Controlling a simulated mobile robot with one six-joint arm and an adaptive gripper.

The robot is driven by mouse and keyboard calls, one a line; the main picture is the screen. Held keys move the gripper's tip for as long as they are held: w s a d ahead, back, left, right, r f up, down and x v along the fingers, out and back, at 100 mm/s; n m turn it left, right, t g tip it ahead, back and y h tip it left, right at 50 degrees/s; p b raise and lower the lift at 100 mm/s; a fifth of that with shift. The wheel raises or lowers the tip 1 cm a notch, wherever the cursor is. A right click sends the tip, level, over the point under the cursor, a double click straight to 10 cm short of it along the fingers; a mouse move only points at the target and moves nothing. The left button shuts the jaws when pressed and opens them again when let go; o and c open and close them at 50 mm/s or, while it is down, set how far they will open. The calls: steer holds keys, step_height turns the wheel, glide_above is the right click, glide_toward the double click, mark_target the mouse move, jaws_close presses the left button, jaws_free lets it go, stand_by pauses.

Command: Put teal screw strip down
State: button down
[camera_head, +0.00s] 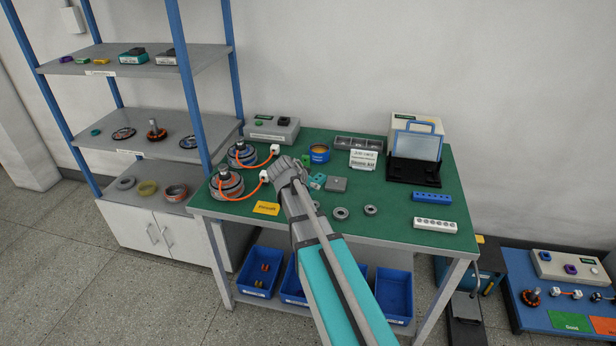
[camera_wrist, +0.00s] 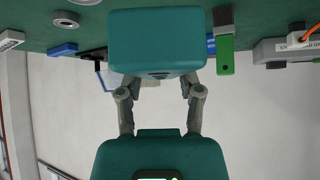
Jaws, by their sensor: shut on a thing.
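My gripper (camera_head: 307,182) is over the middle of the green table, low near its top in the head view. The wrist view, which is upside down, shows my gripper (camera_wrist: 157,82) with its two grey fingers shut on a teal block, the teal screw strip (camera_wrist: 157,38). In the head view only a small part of the teal screw strip (camera_head: 318,180) shows past the wrist. The wrist view shows a dark slot on its near face. Whether it touches the table cannot be told.
A grey block (camera_head: 336,184) lies just right of the teal piece, and a green piece (camera_head: 306,160) stands behind. Several grey rings lie in front. A blue strip (camera_head: 432,197) and a white strip (camera_head: 434,225) lie at the right. The table's front right is mostly clear.

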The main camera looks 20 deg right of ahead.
mark_target(313, 190)
steer(key=shift+s+a+r+p, duration=0.2)
steer(key=shift+s+r+p, duration=0.15)
steer(key=shift+s, duration=0.6)
steer(key=shift+s+a+r+p, duration=0.25)
steer(key=shift+s+r, duration=0.25)
steer(key=shift+s, duration=0.45)
steer(key=shift+s+a+r+p, duration=0.15)
steer(key=shift+s+r+p, duration=0.25)
steer(key=shift+s, duration=0.55)
steer(key=s+a, duration=0.3)
steer(key=a, duration=0.4)
steer(key=s+a+r+n+p, duration=0.1)
steer(key=s+a, duration=0.2)
steer(key=a, duration=0.3)
steer(key=shift+s+a+r+t+y, duration=0.2)
steer(key=shift+s+a+t+y, duration=0.1)
steer(key=shift+s+a, duration=0.05)
steer(key=shift+d, duration=0.1)
